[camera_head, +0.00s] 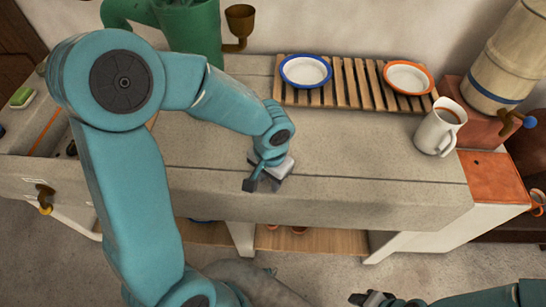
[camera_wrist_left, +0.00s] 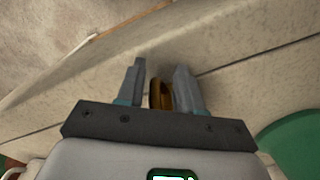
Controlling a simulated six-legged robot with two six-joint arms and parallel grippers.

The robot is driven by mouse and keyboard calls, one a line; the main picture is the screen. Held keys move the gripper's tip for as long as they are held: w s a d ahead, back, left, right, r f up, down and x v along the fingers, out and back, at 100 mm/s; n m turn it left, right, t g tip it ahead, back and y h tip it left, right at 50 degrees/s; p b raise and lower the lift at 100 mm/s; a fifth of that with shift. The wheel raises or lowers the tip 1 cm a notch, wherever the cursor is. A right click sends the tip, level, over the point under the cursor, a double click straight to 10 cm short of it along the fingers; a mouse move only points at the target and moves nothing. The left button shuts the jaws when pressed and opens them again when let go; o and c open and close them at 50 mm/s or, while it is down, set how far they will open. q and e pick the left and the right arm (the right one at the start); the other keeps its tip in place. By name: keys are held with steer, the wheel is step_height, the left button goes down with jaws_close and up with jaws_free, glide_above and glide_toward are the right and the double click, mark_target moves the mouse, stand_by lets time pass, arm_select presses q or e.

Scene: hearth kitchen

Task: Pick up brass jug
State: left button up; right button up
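A small brass-coloured piece with a dark middle (camera_wrist_left: 160,95) shows between the two fingers in the left wrist view. It looks like part of the brass jug, but only this part is seen. In the head view no jug shows there; my gripper hides that spot. My left gripper (camera_head: 264,182) is low over the front part of the stone counter (camera_head: 330,188). Its fingers are spread, one on each side of the brass piece, with a slim gap on one side. My right gripper (camera_head: 371,299) is at the bottom edge, away from the counter, its fingers unclear.
A slatted wooden rack (camera_head: 350,83) holds a blue-rimmed plate (camera_head: 306,71) and an orange-rimmed plate (camera_head: 408,78). A white pitcher (camera_head: 437,130) stands at the right. A green pump-like body (camera_head: 190,35) with a brass cup (camera_head: 240,20) stands behind my left arm. Counter right of my gripper is clear.

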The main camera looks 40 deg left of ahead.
arm_select(q)
steer(key=shift+w, duration=0.1)
jaws_close()
steer(key=shift+r, duration=0.1)
step_height(320, 180, up, 20)
steer(key=p, duration=0.2)
steer(key=shift+f, duration=0.2)
stand_by(0.8)
steer(key=shift+r, duration=0.1)
stand_by(2.3)
